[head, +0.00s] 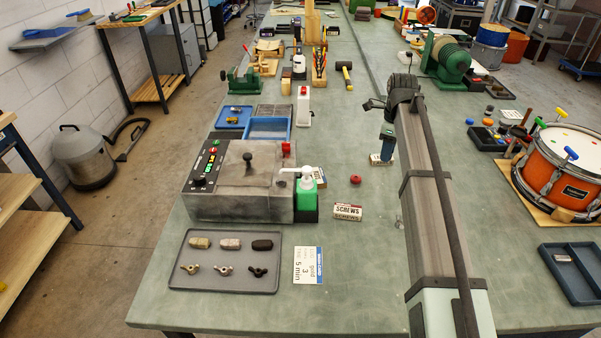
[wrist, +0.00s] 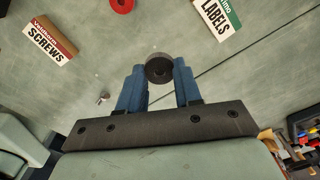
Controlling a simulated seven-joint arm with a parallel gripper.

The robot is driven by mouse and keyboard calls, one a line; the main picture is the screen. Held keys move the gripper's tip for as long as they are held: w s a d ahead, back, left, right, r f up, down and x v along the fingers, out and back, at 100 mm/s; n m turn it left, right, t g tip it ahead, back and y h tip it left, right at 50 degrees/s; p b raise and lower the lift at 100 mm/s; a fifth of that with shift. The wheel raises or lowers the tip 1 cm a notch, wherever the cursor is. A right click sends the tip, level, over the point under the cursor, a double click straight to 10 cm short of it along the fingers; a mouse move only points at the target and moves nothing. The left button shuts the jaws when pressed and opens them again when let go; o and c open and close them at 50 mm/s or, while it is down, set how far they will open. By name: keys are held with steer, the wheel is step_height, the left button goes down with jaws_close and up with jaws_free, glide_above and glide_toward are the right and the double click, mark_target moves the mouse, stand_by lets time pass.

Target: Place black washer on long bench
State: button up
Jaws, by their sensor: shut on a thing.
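The bench top shows behind the washer; I cannot tell the exact gap. In the head view my blue gripper (head: 387,146) hangs at the right of the middle, over the long green bench (head: 370,270), and the washer cannot be made out there. A red washer (head: 355,180) lies on the bench to the left of my gripper.
A labels box (wrist: 217,17) and a screws box (head: 347,212) stand near my gripper. A grey machine (head: 240,183) and a tray (head: 222,280) with several wing nuts and stones are at left. An orange drum (head: 555,172) is at right. Bench front middle is clear.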

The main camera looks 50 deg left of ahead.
steer(key=s+a+n, duration=0.2)
steer(key=a, duration=1)
steer(key=n, duration=0.6)
glide_above(346, 154)
steer(key=shift+f, duration=4.6)
steer(key=o, duration=1)
steer(key=shift+f, duration=0.1)
step_height(346, 154, up, 12)
steer(key=shift+r, duration=0.15)
